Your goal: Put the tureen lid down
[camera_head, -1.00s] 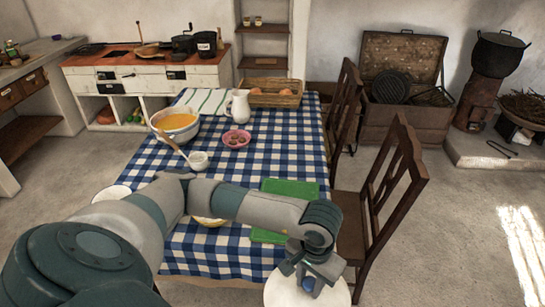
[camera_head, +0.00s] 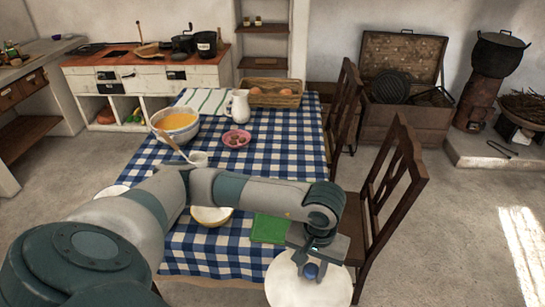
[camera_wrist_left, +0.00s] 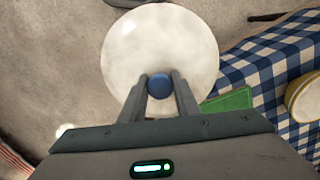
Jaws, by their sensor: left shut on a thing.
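The tureen lid (camera_head: 286,284) is a round white disc with a blue knob (camera_head: 311,271). My left gripper (camera_head: 312,266) is shut on the knob and holds the lid at the table's right front corner. In the left wrist view the fingers (camera_wrist_left: 160,88) stand on either side of the knob, and the lid (camera_wrist_left: 160,40) shows mostly against the floor, overlapping the cloth's edge. The tureen (camera_head: 177,123), a white bowl of orange soup with a ladle, stands uncovered on the far left of the table. My right gripper is not in view.
A green board (camera_head: 269,229) lies partly hidden under my left arm, beside a yellowish bowl (camera_head: 211,216). A pink bowl (camera_head: 236,139), white jug (camera_head: 239,105) and basket (camera_head: 269,92) stand farther back. A wooden chair (camera_head: 397,180) stands close right of the lid.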

